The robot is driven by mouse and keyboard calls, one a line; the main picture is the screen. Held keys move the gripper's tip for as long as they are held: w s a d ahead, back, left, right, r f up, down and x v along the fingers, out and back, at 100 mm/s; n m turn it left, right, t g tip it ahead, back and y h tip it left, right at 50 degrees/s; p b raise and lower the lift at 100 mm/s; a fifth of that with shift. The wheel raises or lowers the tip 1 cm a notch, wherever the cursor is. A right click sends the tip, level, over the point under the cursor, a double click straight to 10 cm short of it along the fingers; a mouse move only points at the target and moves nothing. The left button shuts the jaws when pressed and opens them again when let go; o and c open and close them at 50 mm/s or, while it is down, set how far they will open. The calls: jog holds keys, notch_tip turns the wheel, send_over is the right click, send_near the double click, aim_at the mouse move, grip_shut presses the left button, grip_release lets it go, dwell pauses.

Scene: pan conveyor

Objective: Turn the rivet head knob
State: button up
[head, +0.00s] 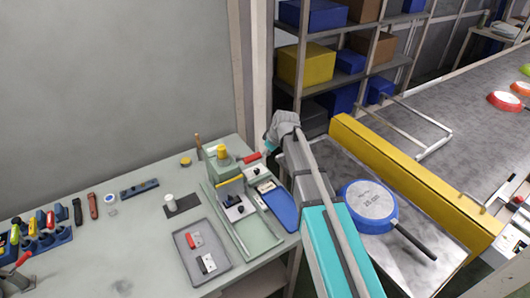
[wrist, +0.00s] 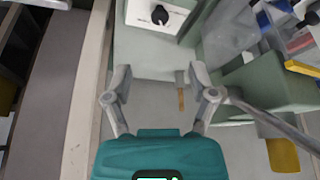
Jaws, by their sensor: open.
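A black knob (wrist: 160,15) sits on a white panel (wrist: 180,12) at the top edge of the wrist view; I take it for the rivet head knob. My gripper (wrist: 158,72) is open in the wrist view, its two fingers spread wide with nothing held between them. The knob lies beyond the fingertips, apart from them. In the head view a green bench machine (head: 222,168) with a yellow top (head: 221,152) stands on the bench. My arm reaches up to its right side and hides most of my gripper.
The bench (head: 110,262) holds a grey tray (head: 218,270), a blue tool rack (head: 45,243) and a white cylinder (head: 169,199). A blue pan (head: 368,200) lies right of my arm, beside a yellow barrier (head: 410,178). A wooden handle (wrist: 181,98) shows between my fingers, farther off.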

jog(key=s+d+r+m+g+h+p, duration=0.2)
jog(key=s+d+m, duration=0.5)
jog(key=s+d, duration=0.9)
jog(key=shift+s+r+m+h+p, duration=0.35)
jog(key=shift+s+r+p, duration=0.3)
jog(key=shift+p, duration=0.3)
jog(key=s+d+m, duration=0.3)
jog(key=s, duration=0.2)
jog(key=shift+s+g+h, duration=0.25)
jog(key=shift+g+h, duration=0.05)
jog(key=shift+h, duration=0.15)
